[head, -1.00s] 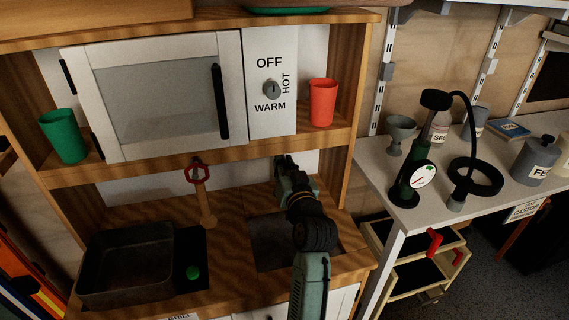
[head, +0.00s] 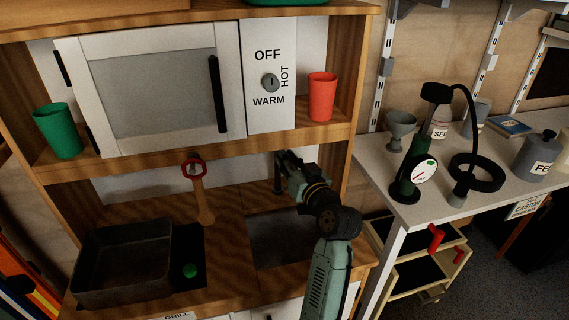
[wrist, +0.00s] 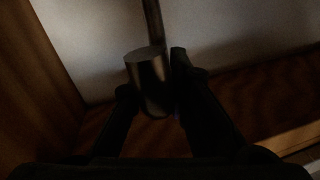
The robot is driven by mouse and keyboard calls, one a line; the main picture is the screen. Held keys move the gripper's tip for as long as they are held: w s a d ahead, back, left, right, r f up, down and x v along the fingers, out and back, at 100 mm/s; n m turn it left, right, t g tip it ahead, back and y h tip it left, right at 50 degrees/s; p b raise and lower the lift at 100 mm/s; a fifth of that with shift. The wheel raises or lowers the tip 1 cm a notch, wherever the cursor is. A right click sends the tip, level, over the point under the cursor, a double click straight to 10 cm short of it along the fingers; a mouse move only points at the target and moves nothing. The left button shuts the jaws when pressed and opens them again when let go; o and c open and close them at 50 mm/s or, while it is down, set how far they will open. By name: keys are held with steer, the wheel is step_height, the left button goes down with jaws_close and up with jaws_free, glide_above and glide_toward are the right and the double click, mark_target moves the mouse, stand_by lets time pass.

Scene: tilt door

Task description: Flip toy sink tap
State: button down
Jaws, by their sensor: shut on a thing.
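The toy sink (head: 283,238) is a dark grey basin set in the right side of the wooden counter, partly covered by my arm. My gripper (head: 281,162) is behind the basin, under the shelf and near the back wall. In the wrist view, the dark metallic cylinder of the tap (wrist: 149,82) stands between the two fingers of my gripper (wrist: 156,100). My gripper is shut on it. A thin dark post rises behind the cylinder against the pale back wall. In the head view, the tap is mostly hidden by my gripper.
The wooden shelf (head: 200,153) runs just above my gripper, with a red cup (head: 321,97) on it. The right side panel of the kitchen (head: 342,165) is close to my arm.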

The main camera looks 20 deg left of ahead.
steer(key=shift+w+d+n+g+y+b, duration=0.3)
steer(key=shift+w+n+g+y+b, duration=0.15)
steer(key=shift+n+g+y+b, duration=0.55)
steer(key=shift+w+d+n+g+y+b, duration=0.25)
steer(key=shift+w+n+g+y+b, duration=0.35)
steer(key=shift+g, duration=0.65)
steer(key=shift+w+d+n+g+y+b, duration=0.3)
steer(key=shift+n+g+y+b, duration=0.3)
steer(key=shift+n+g+b, duration=0.45)
steer(key=shift+g, duration=0.3)
steer(key=c, duration=1.5)
jaws_free()
steer(key=shift+c, duration=0.2)
steer(key=v, duration=1.2)
steer(key=shift+c, duration=0.5)
